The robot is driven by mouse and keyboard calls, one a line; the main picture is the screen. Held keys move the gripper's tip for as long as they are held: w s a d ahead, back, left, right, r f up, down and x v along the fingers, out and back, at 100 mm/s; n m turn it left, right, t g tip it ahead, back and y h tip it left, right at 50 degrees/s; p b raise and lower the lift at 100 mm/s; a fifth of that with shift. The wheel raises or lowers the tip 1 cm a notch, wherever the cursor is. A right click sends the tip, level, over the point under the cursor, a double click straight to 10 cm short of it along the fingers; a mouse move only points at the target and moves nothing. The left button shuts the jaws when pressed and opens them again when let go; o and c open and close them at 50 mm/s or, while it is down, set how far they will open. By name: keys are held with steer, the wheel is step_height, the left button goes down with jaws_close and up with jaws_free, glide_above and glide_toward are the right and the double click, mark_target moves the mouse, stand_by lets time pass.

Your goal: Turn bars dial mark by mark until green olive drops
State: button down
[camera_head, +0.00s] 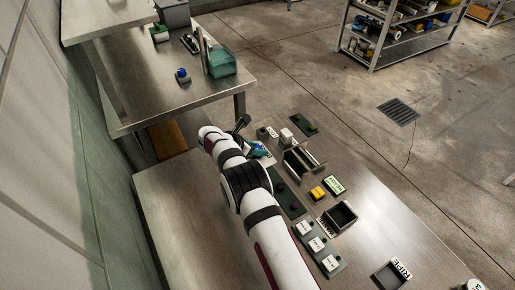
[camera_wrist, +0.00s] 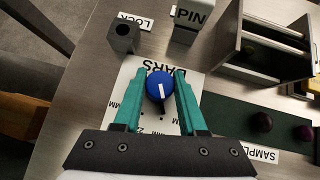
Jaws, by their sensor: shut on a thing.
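The blue bars dial (camera_wrist: 159,86) has a white pointer line and sits on a white plate (camera_wrist: 131,83) printed BARS with mm marks. In the wrist view the line points roughly up and down the picture. My gripper (camera_wrist: 161,74) has its two teal fingers closed on either side of the dial. The roller sizer (camera_wrist: 243,42), a dark open box with bars, stands to the upper right. In the head view the sizer (camera_head: 289,161) stands right of my gripper (camera_head: 254,146), and my arm hides part of the bench. I cannot make out a green olive.
A grey LOCK block (camera_wrist: 122,40) with a hole and a PIN block (camera_wrist: 184,33) stand beyond the dial. Dark olives (camera_wrist: 262,121) lie on a green SAMPLE strip. A black bin (camera_head: 341,215), a yellow piece (camera_head: 318,193) and a RIPE tray (camera_head: 384,277) stand rightward.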

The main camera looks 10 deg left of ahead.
steer(key=shift+m+g+h, duration=0.3)
steer(key=shift+m+h, duration=0.1)
steer(key=shift+m, duration=0.2)
steer(key=shift+c, duration=2.3)
jaws_free()
steer(key=v, duration=1.5)
steer(key=shift+s+a+r, duration=0.2)
steer(key=shift+s+r, duration=0.05)
steer(key=shift+s, duration=0.05)
steer(key=shift+d, duration=0.1)
